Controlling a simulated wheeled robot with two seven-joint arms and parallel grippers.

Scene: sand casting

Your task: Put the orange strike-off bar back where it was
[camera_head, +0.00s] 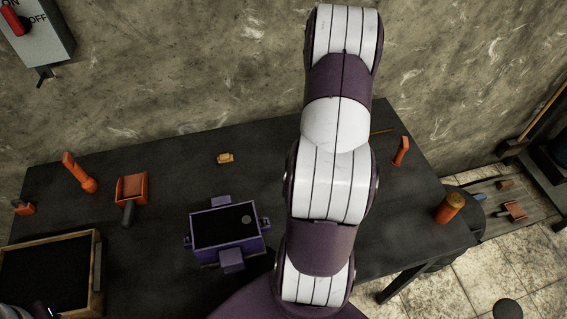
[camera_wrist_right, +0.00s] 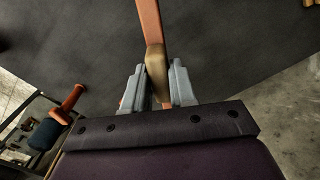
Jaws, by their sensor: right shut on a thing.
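The orange strike-off bar (camera_wrist_right: 150,22) shows in the right wrist view as a long, flat orange strip with a tan section near the jaws. My right gripper (camera_wrist_right: 158,90) is shut on it, one grey finger on each side. The bar extends up past the top of that view, above the dark tabletop, so its far end is out of sight. My left gripper's fingers are not visible.
An orange cylinder (camera_head: 449,208) stands near the right edge.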

